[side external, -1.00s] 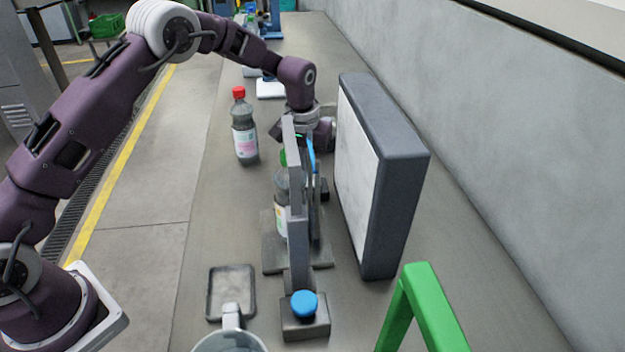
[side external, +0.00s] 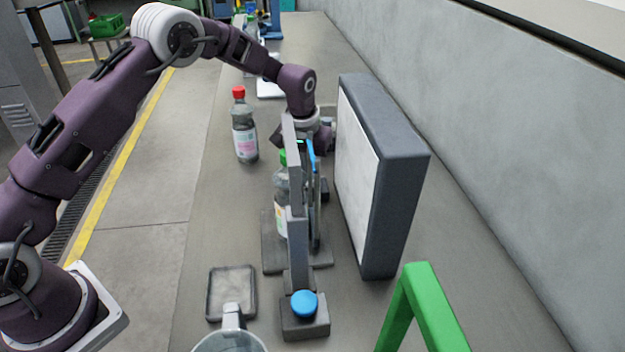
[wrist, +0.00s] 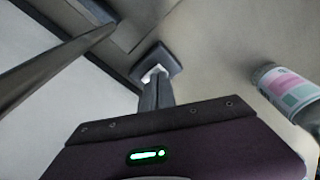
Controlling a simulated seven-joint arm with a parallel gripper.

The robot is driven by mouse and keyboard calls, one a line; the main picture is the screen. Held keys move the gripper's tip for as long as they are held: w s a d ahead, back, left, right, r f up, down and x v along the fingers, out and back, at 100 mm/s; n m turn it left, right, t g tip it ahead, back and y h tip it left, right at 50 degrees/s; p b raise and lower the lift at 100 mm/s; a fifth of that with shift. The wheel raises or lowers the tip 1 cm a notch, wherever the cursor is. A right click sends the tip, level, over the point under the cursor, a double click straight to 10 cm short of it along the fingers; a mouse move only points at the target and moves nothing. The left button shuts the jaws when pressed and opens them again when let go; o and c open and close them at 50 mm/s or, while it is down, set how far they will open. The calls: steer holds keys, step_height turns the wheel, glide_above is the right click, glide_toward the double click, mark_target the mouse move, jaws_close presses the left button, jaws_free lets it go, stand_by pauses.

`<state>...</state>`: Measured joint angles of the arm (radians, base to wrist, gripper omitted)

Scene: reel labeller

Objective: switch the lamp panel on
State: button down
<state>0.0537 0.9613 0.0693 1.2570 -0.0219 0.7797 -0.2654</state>
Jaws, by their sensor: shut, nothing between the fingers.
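The lamp panel (side external: 400,175) stands upright on the bench in the side view, a thick dark grey box with a pale face (side external: 357,165) turned left. I cannot tell whether it is lit. A small dark block (side external: 324,189) sits on the bench left of it, partly hidden by the stand. In the wrist view a dark square block (wrist: 171,58) with a pale middle lies just beyond my gripper's fingertips (wrist: 157,80). The fingers are shut and empty, pointing at this block; I cannot tell whether they touch it. In the side view the fingers are hidden behind the stand.
A grey upright stand (side external: 298,255) with a blue button (side external: 304,303) is close to my gripper. A green-capped bottle (side external: 281,190) is behind it; a red-capped bottle (side external: 244,130) stands left. A shallow tray (side external: 232,292), a mug (side external: 230,340) and a green frame (side external: 430,305) are nearer the camera.

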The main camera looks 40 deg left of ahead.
steer(key=shift+f, duration=0.25)
steer(key=shift+r, duration=3.55)
steer(key=s+r+m+t, duration=0.1)
steer(key=s+r+t, duration=0.1)
steer(key=s+r, duration=1.4)
steer(key=s+m+t, duration=0.1)
steer(key=s+m, duration=0.1)
steer(key=s, duration=2.1)
steer(key=shift+r+t, duration=0.15)
steer(key=shift+t, duration=0.25)
